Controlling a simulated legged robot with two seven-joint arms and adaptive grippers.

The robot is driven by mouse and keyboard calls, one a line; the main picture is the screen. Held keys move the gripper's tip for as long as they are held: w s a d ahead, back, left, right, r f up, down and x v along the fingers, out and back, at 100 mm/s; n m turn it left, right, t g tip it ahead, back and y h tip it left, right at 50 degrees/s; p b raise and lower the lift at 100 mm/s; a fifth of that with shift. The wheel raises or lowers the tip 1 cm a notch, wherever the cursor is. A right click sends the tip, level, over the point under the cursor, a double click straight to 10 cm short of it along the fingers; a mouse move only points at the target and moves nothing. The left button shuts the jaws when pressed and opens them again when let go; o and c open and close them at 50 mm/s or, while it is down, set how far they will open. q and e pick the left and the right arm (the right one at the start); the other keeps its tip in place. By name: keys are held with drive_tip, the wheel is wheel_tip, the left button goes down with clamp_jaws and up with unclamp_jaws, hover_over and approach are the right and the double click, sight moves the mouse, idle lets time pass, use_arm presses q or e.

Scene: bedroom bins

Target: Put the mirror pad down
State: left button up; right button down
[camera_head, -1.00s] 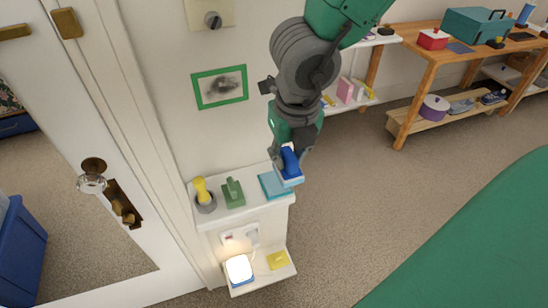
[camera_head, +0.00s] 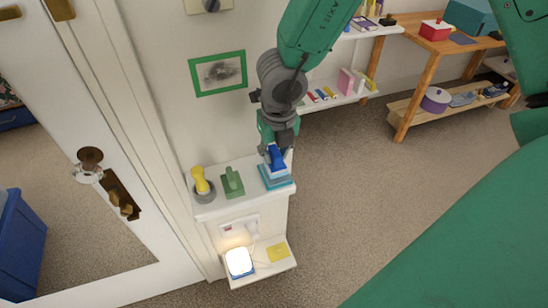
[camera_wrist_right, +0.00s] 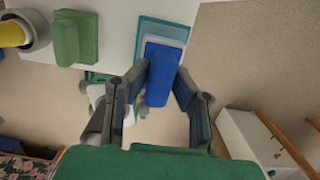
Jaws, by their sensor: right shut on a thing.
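The mirror pad (camera_head: 275,171) has a blue grip on a light blue base. My right gripper (camera_head: 277,150) is shut on the blue grip, above the right end of the small white shelf (camera_head: 209,210). The pad sits over a teal mat (camera_head: 283,184) on that shelf, at or just above its surface; I cannot tell if they touch. In the right wrist view the blue grip of the pad (camera_wrist_right: 163,72) lies between the fingers, and the teal mat (camera_wrist_right: 178,24) shows beyond it. My left gripper is not in view.
A green block with a handle (camera_head: 232,183) and a yellow-topped thing in a grey cup (camera_head: 202,184) stand left of the mat. Below are a lit lamp (camera_head: 239,262) and a yellow pad (camera_head: 278,253) on a lower shelf.

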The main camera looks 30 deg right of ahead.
drive_tip(key=shift+w+d+f, duration=0.1)
drive_tip(key=shift+w+f, duration=0.2)
drive_tip(key=shift+f, duration=0.45)
drive_tip(key=shift+f, duration=0.15)
drive_tip(key=c, duration=1.4)
unclamp_jaws()
